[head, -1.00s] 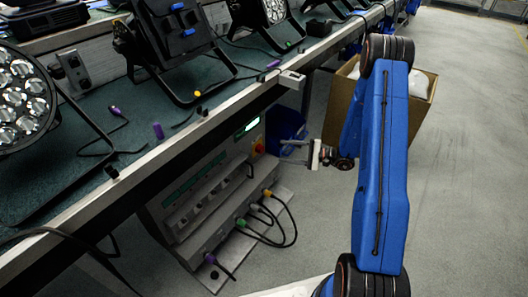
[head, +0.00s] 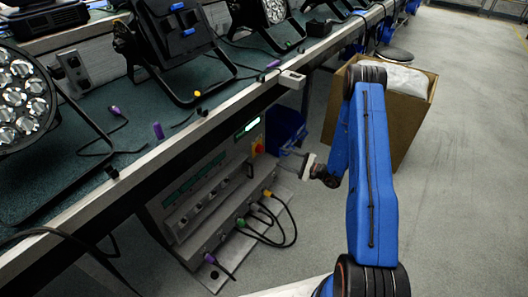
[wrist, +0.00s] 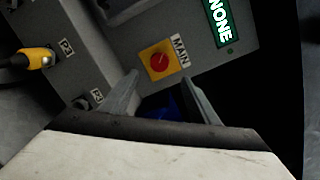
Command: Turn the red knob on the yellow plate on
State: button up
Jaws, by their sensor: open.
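The red knob (wrist: 160,62) sits in the middle of a yellow plate (wrist: 146,56) labelled MAIN on the grey panel. In the wrist view it lies just beyond my gripper (wrist: 160,82), slightly above the gap between the fingertips. The fingers are spread and empty, with no contact to be seen. In the head view the yellow plate (head: 257,148) is small, at the upper right of the cabinet front. My gripper (head: 286,152) is to its right, pointing left toward it. I cannot read the knob's exact angle.
A lit green display (wrist: 222,20) is beside the plate. A yellow plug (wrist: 38,58) and several cables stick out of the cabinet's lower part. The bench (head: 190,125) overhangs the cabinet. A blue bin (head: 285,128) and a cardboard box (head: 405,115) stand behind; the floor at right is clear.

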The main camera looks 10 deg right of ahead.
aim_at(262, 150)
jog(key=x, duration=1.1)
jog(key=shift+w+a, duration=0.25)
jog(key=c, duration=1)
